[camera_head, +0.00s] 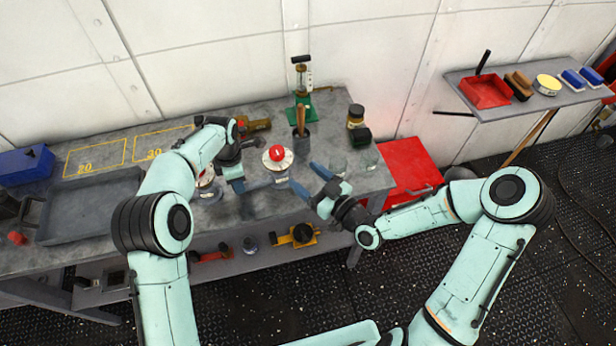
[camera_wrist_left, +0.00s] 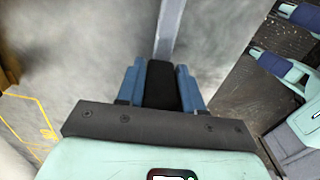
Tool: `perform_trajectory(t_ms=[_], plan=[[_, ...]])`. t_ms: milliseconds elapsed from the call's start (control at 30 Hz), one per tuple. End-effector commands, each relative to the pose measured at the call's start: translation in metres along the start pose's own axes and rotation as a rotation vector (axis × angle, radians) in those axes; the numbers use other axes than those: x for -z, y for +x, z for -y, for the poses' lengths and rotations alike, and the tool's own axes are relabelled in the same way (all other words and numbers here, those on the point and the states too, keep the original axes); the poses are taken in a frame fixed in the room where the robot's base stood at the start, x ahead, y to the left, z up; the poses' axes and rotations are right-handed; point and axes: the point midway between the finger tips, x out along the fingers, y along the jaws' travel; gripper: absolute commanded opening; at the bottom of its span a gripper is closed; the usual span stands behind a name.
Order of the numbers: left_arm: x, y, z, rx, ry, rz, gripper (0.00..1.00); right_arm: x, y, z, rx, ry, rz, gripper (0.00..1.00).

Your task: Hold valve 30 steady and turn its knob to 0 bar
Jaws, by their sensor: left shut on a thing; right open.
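A round white dial with a red knob (camera_head: 277,154) stands on the grey bench, right of my left gripper. A second white dial (camera_head: 206,179) is largely hidden by my left arm. I cannot read which is valve 30.
Yellow outlines marked 20 (camera_head: 96,157) and 30 (camera_head: 158,142) lie on the bench, with a grey tray (camera_head: 90,208) in front. Clear glasses (camera_head: 368,158) are right of my right gripper.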

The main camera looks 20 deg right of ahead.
Motion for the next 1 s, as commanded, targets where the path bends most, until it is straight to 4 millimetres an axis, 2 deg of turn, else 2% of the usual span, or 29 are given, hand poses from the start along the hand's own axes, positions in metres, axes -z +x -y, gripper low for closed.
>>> perform_trajectory(t_ms=[333,367,400,433,767,867,1000], plan=[[0.000,-0.001,0.000,-0.002,0.000,0.001,0.00,0.000,-0.001,0.000,0.000,0.000,0.000,0.69],[0.000,-0.001,0.000,-0.002,0.000,0.001,0.46,0.000,0.000,0.000,0.000,0.000,0.000,0.69],[0.000,-0.001,0.000,-0.002,0.000,0.001,0.59,0.000,0.000,0.000,0.000,0.000,0.000,0.69],[0.000,-0.001,0.000,-0.001,0.000,0.001,0.66,0.000,0.000,0.000,0.000,0.000,0.000,0.69],[0.000,-0.003,0.000,-0.002,0.000,0.000,0.66,0.000,0.000,0.000,0.001,0.000,0.000,0.69],[0.000,-0.013,-0.001,-0.004,0.000,0.000,0.66,0.000,0.000,0.000,0.001,0.000,0.000,0.69],[-0.001,-0.039,-0.001,-0.006,0.000,0.002,0.66,0.000,0.000,0.000,0.001,0.000,0.000,0.69]])
